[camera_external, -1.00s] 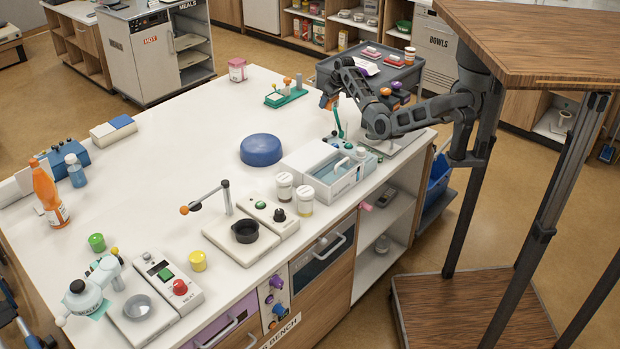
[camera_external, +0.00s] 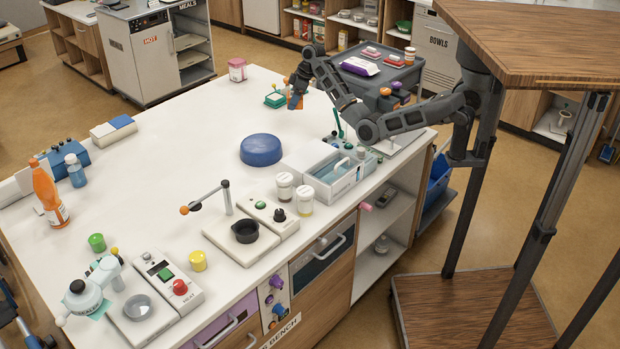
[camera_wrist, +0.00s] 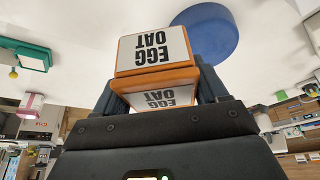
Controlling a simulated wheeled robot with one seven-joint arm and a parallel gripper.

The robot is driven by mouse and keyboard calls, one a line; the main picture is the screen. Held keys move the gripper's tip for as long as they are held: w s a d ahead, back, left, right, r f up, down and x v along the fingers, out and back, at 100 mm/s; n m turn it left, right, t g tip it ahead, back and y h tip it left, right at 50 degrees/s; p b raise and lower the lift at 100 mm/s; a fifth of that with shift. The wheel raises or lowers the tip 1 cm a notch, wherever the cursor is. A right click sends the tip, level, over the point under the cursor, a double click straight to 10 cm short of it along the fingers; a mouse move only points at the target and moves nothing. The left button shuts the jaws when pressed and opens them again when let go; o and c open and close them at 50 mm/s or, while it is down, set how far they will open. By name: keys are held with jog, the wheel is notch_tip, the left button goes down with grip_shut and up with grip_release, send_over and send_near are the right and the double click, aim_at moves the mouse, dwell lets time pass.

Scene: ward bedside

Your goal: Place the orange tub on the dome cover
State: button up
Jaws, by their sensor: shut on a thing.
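The orange tub (camera_wrist: 158,77), with white panels lettered "EGG OAT", is held between the fingers of my gripper (camera_wrist: 155,100) in the wrist view. In the external view the tub is a small orange patch (camera_external: 295,101) under my gripper (camera_external: 297,90), above the far right part of the white bench top. The dome cover (camera_external: 261,150) is a low round blue dome on the middle of the bench, apart from the tub and nearer the camera. It also shows beyond the tub in the wrist view (camera_wrist: 213,30).
A green device (camera_external: 276,99) stands beside my gripper. A pink jar (camera_external: 237,70) stands at the back.

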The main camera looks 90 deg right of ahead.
aim_at(290, 98)
jog(key=a, duration=0.1)
jog(key=w+a, duration=0.2)
jog(key=shift+w+f+n, duration=0.2)
jog(key=shift+f+n, duration=0.1)
jog(key=w+a+f, duration=0.2)
jog(key=w+a+f+p, duration=0.1)
jog(key=w+f, duration=0.1)
jog(key=w, duration=0.1)
jog(key=w+a+f, duration=0.1)
jog(key=w+a, duration=0.1)
jog(key=shift+w+a+f+p, duration=0.2)
jog(key=shift+a+f+p, duration=0.15)
jog(key=shift+f+p, duration=0.4)
jog(key=shift+f, duration=1.7)
jog(key=shift+f, duration=0.15)
jog(key=o, duration=1.2)
jog(key=shift+c, duration=0.2)
jog(key=v, duration=1.2)
jog(key=shift+b, duration=0.4)
jog(key=shift+d, duration=0.1)
